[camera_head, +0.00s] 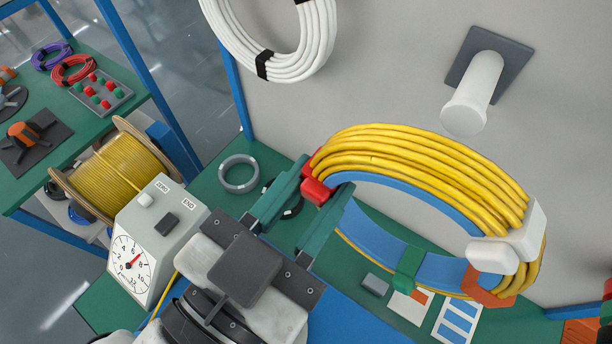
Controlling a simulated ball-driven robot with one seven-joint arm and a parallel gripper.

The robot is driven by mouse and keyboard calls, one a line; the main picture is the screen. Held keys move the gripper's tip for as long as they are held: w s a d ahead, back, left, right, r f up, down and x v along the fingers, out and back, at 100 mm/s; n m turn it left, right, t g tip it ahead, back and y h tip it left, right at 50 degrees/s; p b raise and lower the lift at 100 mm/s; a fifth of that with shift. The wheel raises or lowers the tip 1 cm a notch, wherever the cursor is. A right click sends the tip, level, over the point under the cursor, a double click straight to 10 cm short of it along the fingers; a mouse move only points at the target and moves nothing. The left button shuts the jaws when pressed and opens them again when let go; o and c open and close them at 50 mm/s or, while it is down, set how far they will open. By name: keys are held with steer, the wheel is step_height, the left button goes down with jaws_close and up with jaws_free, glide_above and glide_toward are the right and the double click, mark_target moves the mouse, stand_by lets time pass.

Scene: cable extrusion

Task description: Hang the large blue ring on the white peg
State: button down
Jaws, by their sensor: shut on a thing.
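The large blue ring (372,238) is a wide blue band with yellow cable (420,150) wound around its outside. Red, white, orange and green clips sit along its rim. My gripper (318,188) has its two green fingers closed on the ring's left side, at the red clip (315,191). The ring is held up and tilted, above the green bench. The white peg (472,95) sticks out from a dark grey plate (500,52) on the grey wall. The peg is bare, and in the picture it lies above the ring's upper right edge, apart from it.
A white cable coil (290,62) hangs on the wall at the upper left. A gauge box (150,235) and a yellow cable spool (122,172) stand left of my gripper. A small grey ring (238,173) lies on the green bench (215,195). The wall between coil and peg is bare.

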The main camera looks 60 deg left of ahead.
steer(key=shift+x, duration=1.7)
steer(key=f+x, duration=0.1)
steer(key=x, duration=1)
steer(key=shift+a+f, duration=0.1)
steer(key=shift+f, duration=0.05)
steer(key=c, duration=0.7)
jaws_free()
steer(key=shift+b+v, duration=0.4)
steer(key=shift+v, duration=4.55)
